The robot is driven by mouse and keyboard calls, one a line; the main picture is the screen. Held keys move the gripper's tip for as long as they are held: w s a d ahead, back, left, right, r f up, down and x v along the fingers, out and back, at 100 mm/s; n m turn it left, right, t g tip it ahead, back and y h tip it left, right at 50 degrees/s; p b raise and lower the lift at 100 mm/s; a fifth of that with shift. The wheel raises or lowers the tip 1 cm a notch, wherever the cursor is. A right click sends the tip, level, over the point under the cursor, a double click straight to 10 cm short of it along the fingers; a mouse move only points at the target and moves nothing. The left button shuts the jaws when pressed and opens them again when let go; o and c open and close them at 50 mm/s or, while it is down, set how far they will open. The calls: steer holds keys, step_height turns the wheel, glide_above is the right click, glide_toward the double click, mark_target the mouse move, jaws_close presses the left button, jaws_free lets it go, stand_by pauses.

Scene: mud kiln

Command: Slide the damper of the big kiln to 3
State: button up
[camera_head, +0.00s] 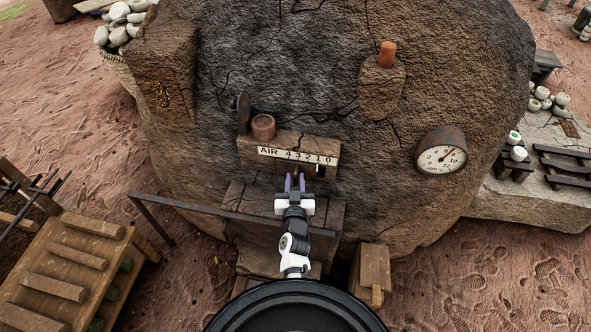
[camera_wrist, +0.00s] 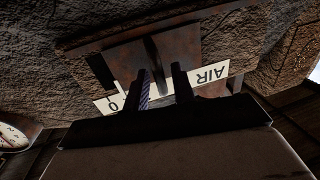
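The damper's pale scale plate (camera_head: 297,156), marked AIR 4 3 2 1 0, is on the front of the big kiln (camera_head: 290,75). A small white pointer (camera_head: 319,168) shows below the plate's low-number end. In the wrist view the plate (camera_wrist: 208,75) is upside down, and my fingers hide its middle numbers. A rusty damper plate (camera_wrist: 185,52) with a dark upright handle (camera_wrist: 154,55) shows there. My gripper (camera_head: 295,181) is just below the scale, its fingers apart. In the wrist view the handle reaches between my fingers (camera_wrist: 162,85); I cannot tell whether they touch it.
A round dial gauge (camera_head: 441,159) is on the kiln at the right. A clay cup (camera_head: 263,127) stands on the ledge above the scale. A rusty bar (camera_head: 200,212) runs low across the front. A wooden rack (camera_head: 75,258) stands at the left.

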steer(key=shift+w, duration=0.4)
jaws_close()
steer(key=shift+a+r, duration=0.1)
steer(key=shift+r, duration=0.05)
